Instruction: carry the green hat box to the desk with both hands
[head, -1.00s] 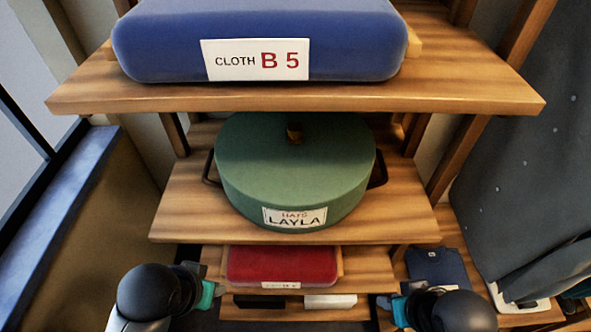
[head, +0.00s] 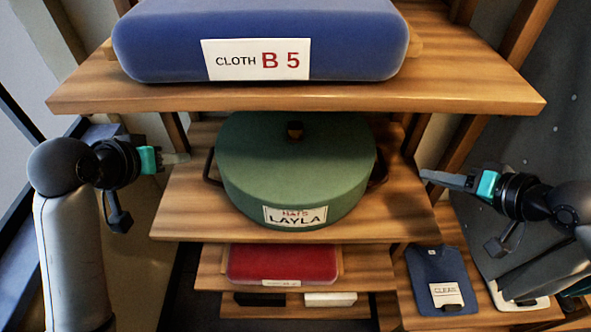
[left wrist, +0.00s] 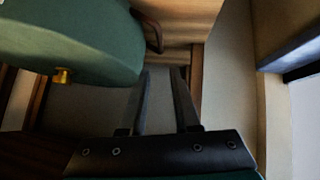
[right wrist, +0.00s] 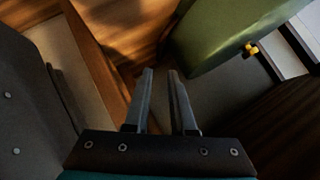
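The green hat box (head: 290,165), labelled "HATS LAYLA", stands upright on the middle shelf (head: 180,215). It has a dark handle on each side, the left one (head: 208,168) and the right one (head: 379,170), and a small knob on its lid. My left gripper (head: 187,157) is open and empty, a little left of the left handle. In the left wrist view the box (left wrist: 75,40) and handle (left wrist: 153,33) lie beyond the fingers. My right gripper (head: 424,175) is open and empty, right of the right handle and apart from it. The right wrist view shows the box (right wrist: 225,30) too.
A blue "CLOTH B 5" bundle (head: 260,35) lies on the upper shelf (head: 300,97), which overhangs the box's back. A red box (head: 283,263) sits on the shelf below. Wooden posts flank the shelves. A folded blue garment (head: 432,270) lies lower right. The desk cannot be identified.

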